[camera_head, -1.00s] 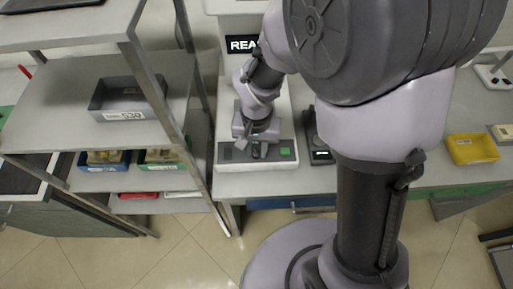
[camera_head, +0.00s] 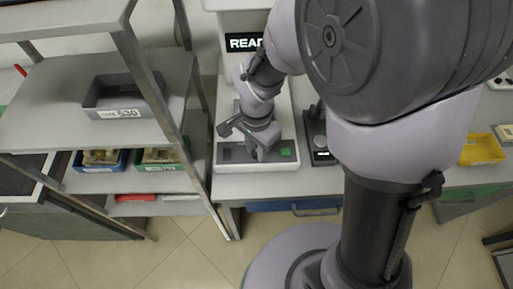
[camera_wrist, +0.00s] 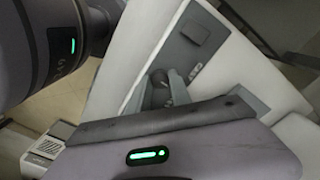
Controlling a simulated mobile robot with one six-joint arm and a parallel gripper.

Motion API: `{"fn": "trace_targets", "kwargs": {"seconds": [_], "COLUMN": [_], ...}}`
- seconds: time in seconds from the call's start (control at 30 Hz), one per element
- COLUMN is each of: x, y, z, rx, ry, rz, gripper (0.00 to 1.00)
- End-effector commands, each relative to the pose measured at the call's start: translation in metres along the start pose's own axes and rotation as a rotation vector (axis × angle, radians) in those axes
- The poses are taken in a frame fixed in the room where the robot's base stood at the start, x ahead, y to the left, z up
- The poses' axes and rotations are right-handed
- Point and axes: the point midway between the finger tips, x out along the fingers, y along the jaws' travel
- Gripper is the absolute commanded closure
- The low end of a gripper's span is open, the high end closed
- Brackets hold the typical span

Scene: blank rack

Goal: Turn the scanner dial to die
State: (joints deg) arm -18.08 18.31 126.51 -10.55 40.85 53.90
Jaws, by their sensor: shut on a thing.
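The scanner (camera_head: 228,163) is a white machine on the bench with a grey control strip along its front. Its lit display (camera_head: 242,43) shows "REA", with the rest hidden behind my arm. My gripper (camera_head: 259,153) points down at the middle of the strip and covers most of the dial in the head view. In the wrist view the dark dial (camera_wrist: 158,90) shows beside a grey finger of my gripper (camera_wrist: 172,88), which is shut on it.
A metal shelf rack (camera_head: 75,115) stands close on the left, holding a grey bin (camera_head: 125,95) labelled 530 and blue and green bins below. A small dark device (camera_head: 318,140) sits just right of the scanner. A yellow bin (camera_head: 480,150) is farther right.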

Motion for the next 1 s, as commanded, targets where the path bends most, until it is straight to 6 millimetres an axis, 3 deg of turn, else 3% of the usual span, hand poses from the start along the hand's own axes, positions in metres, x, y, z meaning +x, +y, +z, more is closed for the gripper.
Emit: {"fn": "trace_targets", "kwargs": {"seconds": [0.43, 0.47, 0.57, 0.87, 1.0], "x": [0.000, 0.000, 0.000, -0.001, -0.025], "y": [0.000, 0.000, 0.000, 0.000, -0.001], "z": [0.000, 0.000, 0.000, 0.000, 0.000], "rx": [0.011, 0.011, 0.010, 0.010, 0.010], "ry": [0.000, 0.000, 0.000, 0.000, 0.001], "rz": [-0.001, -0.001, 0.000, 0.000, -0.003], "gripper": [1.00, 0.73, 0.54, 0.53, 0.53]}}
